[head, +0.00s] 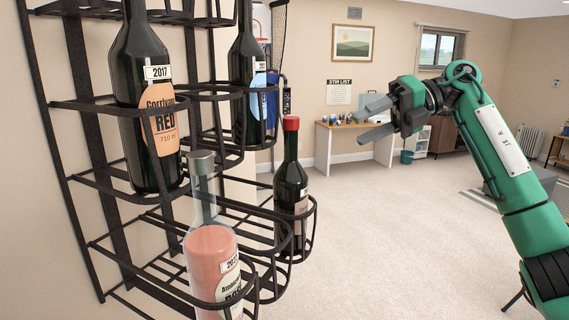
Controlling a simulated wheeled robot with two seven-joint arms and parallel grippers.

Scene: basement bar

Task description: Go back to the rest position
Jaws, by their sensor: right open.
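My right gripper (373,119) is raised in mid-air at the right of the head view, on its green arm. Its two grey fingers point left, are apart, and hold nothing. It is clear of the wine rack (90,185), which stands against the wall at the left. My left gripper does not show.
The rack holds a large dark bottle (147,90), another dark bottle (247,70), a red-capped bottle (291,185) and a clear bottle with pink contents (211,255). A desk (325,145) stands at the back wall. The carpet (400,230) between is open.

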